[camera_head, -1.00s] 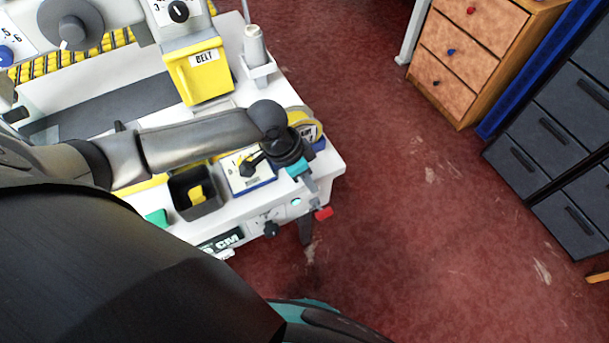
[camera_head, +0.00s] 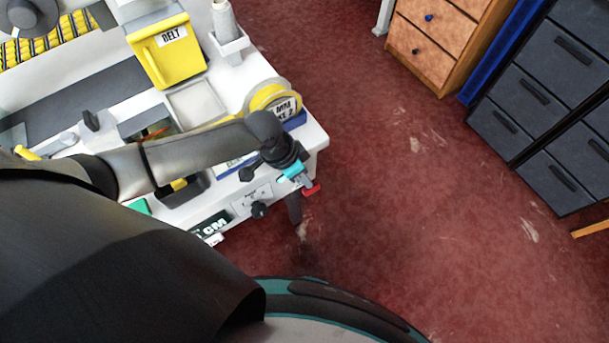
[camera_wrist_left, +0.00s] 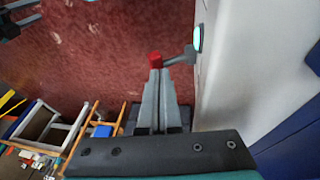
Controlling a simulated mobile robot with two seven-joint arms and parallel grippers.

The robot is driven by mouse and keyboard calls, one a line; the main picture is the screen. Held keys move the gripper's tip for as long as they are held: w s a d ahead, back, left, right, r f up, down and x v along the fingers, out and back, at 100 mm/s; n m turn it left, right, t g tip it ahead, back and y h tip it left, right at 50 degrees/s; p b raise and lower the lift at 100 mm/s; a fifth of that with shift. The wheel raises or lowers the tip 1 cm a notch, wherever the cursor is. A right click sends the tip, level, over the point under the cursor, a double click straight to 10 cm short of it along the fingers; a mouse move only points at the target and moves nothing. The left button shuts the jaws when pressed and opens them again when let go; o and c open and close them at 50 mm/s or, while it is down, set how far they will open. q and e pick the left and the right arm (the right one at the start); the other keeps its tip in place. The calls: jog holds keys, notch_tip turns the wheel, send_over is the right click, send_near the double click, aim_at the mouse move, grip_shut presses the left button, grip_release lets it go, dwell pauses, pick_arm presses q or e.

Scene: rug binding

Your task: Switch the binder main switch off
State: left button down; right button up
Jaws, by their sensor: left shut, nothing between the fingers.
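The main switch shows as a grey lever with a red tip (camera_head: 312,189) at the front right corner of the white binder table (camera_head: 312,130). In the left wrist view the red tip (camera_wrist_left: 155,58) stands just beyond my fingertips, and the lever (camera_wrist_left: 180,58) runs to the white panel beside a lit teal lamp (camera_wrist_left: 198,38). My left gripper (camera_head: 303,180) is shut and empty, its fingertips (camera_wrist_left: 158,72) close against the red tip; whether they touch I cannot tell. My forearm and wrist hide part of the table top.
A black knob (camera_head: 258,210) is on the table front, left of the lever. Wooden drawers (camera_head: 435,40) and dark cabinets (camera_head: 545,100) stand right. The red floor between is clear.

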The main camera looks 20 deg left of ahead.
aim_at(312, 193)
pick_arm(q)
jog(key=shift+s+d+y+p, duration=0.2)
jog(key=shift+y+p, duration=0.1)
jog(key=shift+p, duration=0.15)
jog(key=shift+d+f+t+p, duration=0.1)
jog(key=shift+t+p, duration=0.3)
jog(key=shift+s+d+f+t+y+p, duration=0.25)
jog(key=shift+s+d+t+y+p, duration=0.15)
jog(key=shift+y+p, duration=0.55)
jog(key=shift+s+d+f+m+t+y+p, duration=0.3)
jog(key=shift+f+t+y+p, duration=0.1)
jog(key=shift+p, duration=0.25)
jog(key=shift+d+f, duration=0.15)
jog(key=shift+f, duration=0.1)
jog(key=shift+s+d+f+m+t+y+b, duration=0.15)
jog(key=shift+d+f+t+y+b, duration=0.05)
jog(key=shift+f+t+y+b, duration=0.5)
jog(key=shift+s+d+f+m+t+y+b, duration=0.15)
jog(key=shift+f+t+y+b, duration=0.3)
jog(key=shift+f, duration=0.4)
jog(key=shift+s+d+f+m+t+y+b, duration=0.1)
jog(key=shift+s+d+f+t+y+b, duration=0.1)
jog(key=shift+f+t+y+b, duration=0.45)
jog(key=shift+f, duration=0.2)
